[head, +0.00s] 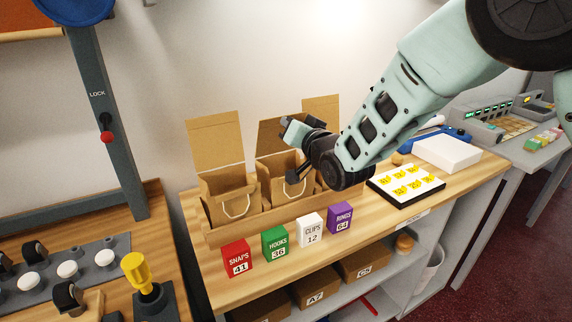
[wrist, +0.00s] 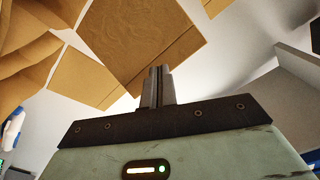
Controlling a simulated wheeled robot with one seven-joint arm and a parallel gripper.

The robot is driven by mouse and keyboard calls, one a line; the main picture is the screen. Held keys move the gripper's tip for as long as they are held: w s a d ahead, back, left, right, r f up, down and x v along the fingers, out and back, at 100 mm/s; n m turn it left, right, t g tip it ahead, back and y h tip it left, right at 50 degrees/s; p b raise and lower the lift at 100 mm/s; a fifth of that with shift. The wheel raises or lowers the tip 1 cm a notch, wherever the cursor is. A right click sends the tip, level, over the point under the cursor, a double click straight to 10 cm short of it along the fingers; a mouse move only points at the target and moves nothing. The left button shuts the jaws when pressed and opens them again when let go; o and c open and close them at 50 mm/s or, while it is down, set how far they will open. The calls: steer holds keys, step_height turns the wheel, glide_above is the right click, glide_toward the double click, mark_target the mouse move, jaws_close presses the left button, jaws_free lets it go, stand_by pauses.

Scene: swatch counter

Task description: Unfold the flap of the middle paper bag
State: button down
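Three brown paper bags stand in a row in the head view. The middle paper bag (head: 266,172) has its flap (head: 269,138) standing up behind its mouth, partly hidden by my gripper (head: 293,152). My gripper is at the bag's upper right, in front of the flap. In the wrist view its two fingers (wrist: 158,72) are together, with nothing visible between them. A brown panel with a crease (wrist: 135,40) lies behind the fingertips; whether they touch it I cannot tell.
The left bag (head: 222,190) and the right bag's flap (head: 322,108) flank it, in a low wooden tray (head: 225,236). In front stand red (head: 237,258), green (head: 275,241), white (head: 311,229) and purple (head: 340,217) boxes. A number board (head: 408,204) lies right.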

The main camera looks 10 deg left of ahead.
steer(key=shift+w+a+r, duration=0.3)
steer(key=shift+w+a, duration=0.1)
steer(key=shift+w, duration=0.25)
steer(key=shift+w+a+r, duration=0.3)
steer(key=shift+w+a, duration=0.1)
steer(key=shift+w, duration=0.25)
steer(key=shift+x, duration=1.5)
steer(key=shift+r, duration=0.2)
steer(key=shift+b+v, duration=0.8)
steer(key=shift+v, duration=0.55)
steer(key=b+v, duration=0.3)
steer(key=v, duration=0.4)
steer(key=shift+s+d, duration=0.1)
steer(key=shift+s, duration=0.05)
steer(key=s+d+f+n+g+h, duration=0.2)
steer(key=s+d+g, duration=0.3)
steer(key=s, duration=0.7)
steer(key=s+d+f+n+g+h+p, duration=0.1)
steer(key=s+d+f+n+g+h, duration=0.1)
steer(key=s+d+f+g+h, duration=0.2)
steer(key=s+d+f+n+g+h, duration=0.2)
steer(key=s+d+f+g, duration=0.3)
steer(key=s, duration=1.6)
steer(key=d+g+h, duration=0.1)
steer(key=d, duration=0.3)
steer(key=shift+n+p, duration=0.35)
steer(key=shift+n, duration=0.05)
